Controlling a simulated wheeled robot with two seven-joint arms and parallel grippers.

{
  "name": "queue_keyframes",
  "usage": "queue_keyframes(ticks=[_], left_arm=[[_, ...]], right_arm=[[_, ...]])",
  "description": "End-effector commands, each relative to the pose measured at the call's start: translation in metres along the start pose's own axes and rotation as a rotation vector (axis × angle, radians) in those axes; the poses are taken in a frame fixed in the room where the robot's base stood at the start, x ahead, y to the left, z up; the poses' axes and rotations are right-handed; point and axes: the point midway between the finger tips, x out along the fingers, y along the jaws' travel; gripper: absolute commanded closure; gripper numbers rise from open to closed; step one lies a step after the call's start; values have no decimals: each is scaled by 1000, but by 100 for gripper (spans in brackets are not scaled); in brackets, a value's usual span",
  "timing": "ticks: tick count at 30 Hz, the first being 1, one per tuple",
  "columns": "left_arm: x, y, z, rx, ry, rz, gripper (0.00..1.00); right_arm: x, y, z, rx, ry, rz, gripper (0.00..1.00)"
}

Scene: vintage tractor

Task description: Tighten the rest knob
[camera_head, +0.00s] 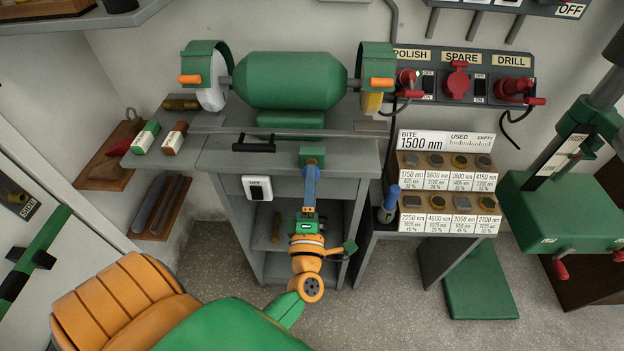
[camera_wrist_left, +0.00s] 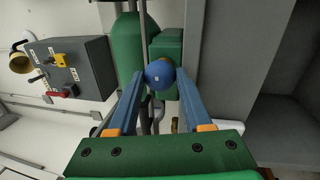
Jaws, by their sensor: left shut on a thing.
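The rest knob (camera_wrist_left: 160,73) is a round blue knob with a small pale mark, seen end-on in the left wrist view. It sits in front of a green block, which the head view shows as a small green block (camera_head: 312,154) at the bench front. My left gripper (camera_head: 310,172) reaches forward to it, and its blue fingers (camera_wrist_left: 161,80) are shut on the knob, one on each side. In the head view the fingers hide the knob. The green grinder (camera_head: 290,80) stands behind, with a long grey bar (camera_head: 220,124) along its front. My right gripper is out of view.
A black handle (camera_head: 265,145) and a switch (camera_head: 257,188) are left of my gripper on the grey cabinet (camera_head: 222,160). A blue-handled tool (camera_head: 388,203) and a rack of bits (camera_head: 448,180) stand to the right. Two small blocks lie on the left shelf.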

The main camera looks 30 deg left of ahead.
Motion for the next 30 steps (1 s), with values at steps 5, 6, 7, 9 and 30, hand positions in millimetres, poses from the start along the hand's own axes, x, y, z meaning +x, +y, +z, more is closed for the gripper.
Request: queue_keyframes(ticks=[5,6,7,9,30], left_arm=[[0,1,-1,49,-7,0,100],[0,1,-1,55,-8,0,100],[0,1,-1,59,-9,1,100],[0,1,-1,66,-10,1,100],[0,1,-1,69,-12,2,20]], right_arm=[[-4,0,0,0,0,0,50],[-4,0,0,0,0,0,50],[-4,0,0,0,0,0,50],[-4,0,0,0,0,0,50],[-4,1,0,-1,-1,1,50]])
